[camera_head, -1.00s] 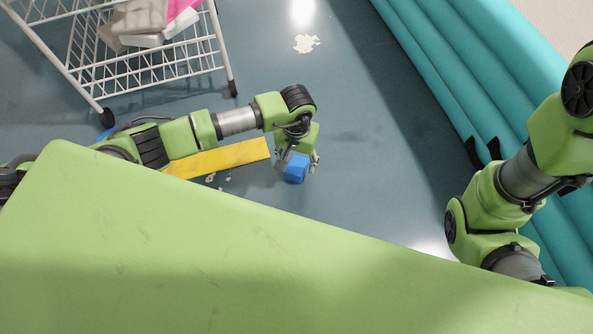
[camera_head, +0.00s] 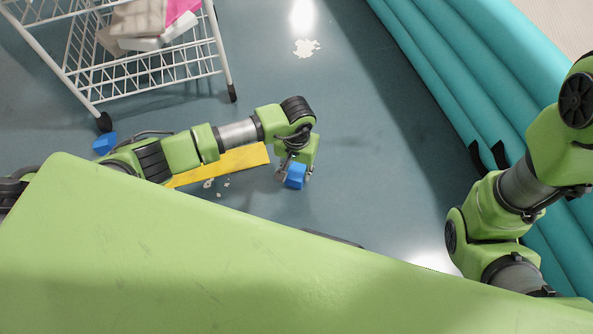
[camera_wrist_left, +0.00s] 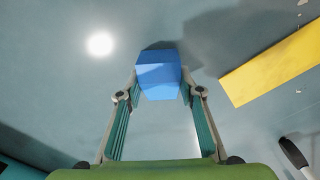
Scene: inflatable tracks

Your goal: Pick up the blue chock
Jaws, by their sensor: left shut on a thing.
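The blue chock (camera_head: 295,178) is a small faceted block below my left wrist in the head view. In the left wrist view the chock (camera_wrist_left: 158,77) sits between the fingertips, which touch its two sides. My left gripper (camera_head: 295,175) is shut on it. I cannot tell clearly whether the chock is clear of the floor. A second blue block (camera_head: 104,143) lies by the cart's wheel at the left. My right arm shows at the right, but its gripper is out of view.
A yellow bar (camera_head: 235,160) lies on the floor beside my left arm. A white wire cart (camera_head: 150,75) with items stands at upper left. A teal inflatable wall (camera_head: 450,80) runs along the right. White scraps (camera_head: 306,47) lie on open floor.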

